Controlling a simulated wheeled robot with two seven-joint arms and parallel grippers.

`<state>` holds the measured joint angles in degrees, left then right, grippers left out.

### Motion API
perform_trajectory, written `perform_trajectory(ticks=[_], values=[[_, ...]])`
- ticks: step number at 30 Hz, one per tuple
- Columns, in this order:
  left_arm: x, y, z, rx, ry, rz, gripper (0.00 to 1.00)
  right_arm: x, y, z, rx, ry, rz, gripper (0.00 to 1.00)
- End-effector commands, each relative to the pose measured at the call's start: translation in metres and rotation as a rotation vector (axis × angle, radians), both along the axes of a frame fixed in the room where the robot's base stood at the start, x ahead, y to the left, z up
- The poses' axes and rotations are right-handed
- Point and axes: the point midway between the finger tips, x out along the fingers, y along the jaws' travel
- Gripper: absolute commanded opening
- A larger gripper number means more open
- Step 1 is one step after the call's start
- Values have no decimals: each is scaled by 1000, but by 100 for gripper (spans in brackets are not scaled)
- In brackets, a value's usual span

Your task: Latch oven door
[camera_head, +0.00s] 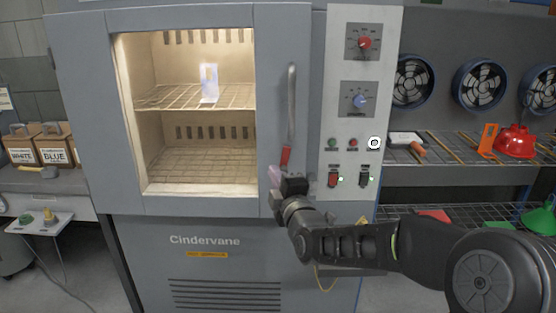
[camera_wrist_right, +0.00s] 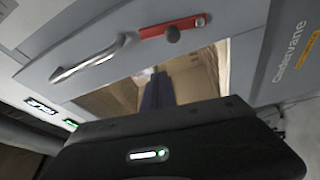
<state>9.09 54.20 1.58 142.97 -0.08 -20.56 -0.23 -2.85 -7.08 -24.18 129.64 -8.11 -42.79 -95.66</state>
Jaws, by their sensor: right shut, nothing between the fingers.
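The grey oven door (camera_head: 185,205) has a large window, and I cannot tell whether it is fully closed. A vertical metal handle (camera_head: 291,100) is on its right side; it also shows in the right wrist view (camera_wrist_right: 92,60). A red latch lever (camera_head: 286,156) sits at the handle's lower end, roughly in line with it. My left gripper is out of view.
The control panel (camera_head: 345,125) with dials and switches is right of the door. Boxes (camera_head: 52,147) and a small stand (camera_head: 38,222) are at left. A pale item (camera_head: 209,85) is on the oven rack.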

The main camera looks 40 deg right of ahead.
Motion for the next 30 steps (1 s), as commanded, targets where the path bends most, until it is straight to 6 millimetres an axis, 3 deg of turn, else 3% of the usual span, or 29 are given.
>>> perform_trajectory(ticks=[14, 20, 29, 30], values=[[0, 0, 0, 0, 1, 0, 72, 11, -3, -1, 3, 2, 1, 0], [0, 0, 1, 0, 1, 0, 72, 38, -11, 2, 1, 3, 1, 0], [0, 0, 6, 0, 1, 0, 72, 95, -31, 5, 2, 3, 1, 0], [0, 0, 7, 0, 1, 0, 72, 94, -37, 5, 2, 3, -2, 0]])
